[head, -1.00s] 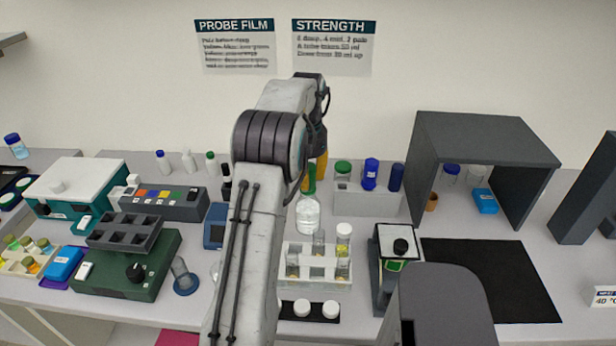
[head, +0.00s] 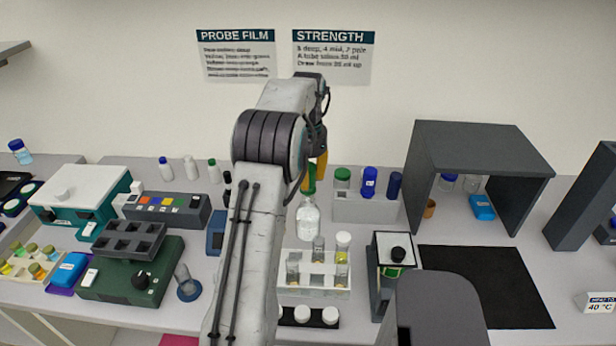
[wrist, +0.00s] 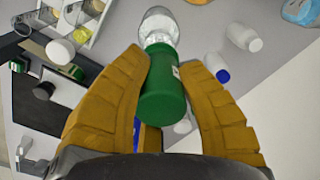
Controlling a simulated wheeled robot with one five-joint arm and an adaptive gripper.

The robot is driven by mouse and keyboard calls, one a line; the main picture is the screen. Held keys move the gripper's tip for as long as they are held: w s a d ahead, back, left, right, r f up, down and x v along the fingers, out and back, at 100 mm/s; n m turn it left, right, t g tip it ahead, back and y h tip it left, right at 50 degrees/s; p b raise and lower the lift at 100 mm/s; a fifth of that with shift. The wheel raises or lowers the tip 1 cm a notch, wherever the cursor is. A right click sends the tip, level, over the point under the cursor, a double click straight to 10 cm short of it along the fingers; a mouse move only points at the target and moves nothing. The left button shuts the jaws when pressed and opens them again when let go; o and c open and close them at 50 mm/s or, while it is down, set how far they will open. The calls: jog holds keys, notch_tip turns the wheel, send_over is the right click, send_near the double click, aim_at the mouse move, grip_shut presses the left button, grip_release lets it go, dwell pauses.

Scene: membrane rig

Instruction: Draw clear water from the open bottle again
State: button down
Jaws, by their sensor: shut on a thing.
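My gripper (head: 319,168) has yellow fingers and is largely behind my arm in the head view. In the wrist view my gripper (wrist: 165,72) is shut on a green bulb-like piece (wrist: 163,90), with a finger on each side. The green piece also shows in the head view (head: 309,181), straight above the clear bottle (head: 307,222). The bottle (wrist: 159,22) appears just beyond the green piece in the wrist view. I cannot tell how far anything reaches into the bottle, or its water level.
A tube rack (head: 318,291) with several tubes stands in front of the bottle. A grey holder (head: 362,210) with green- and blue-capped containers is to its right. A black-topped device (head: 393,275) and a dark mat (head: 480,290) lie further right. White bottles (head: 190,168) stand behind left.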

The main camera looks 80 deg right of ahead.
notch_tip(320, 180, up, 5)
jog(key=p, duration=0.4)
jog(key=shift+r, duration=1.05)
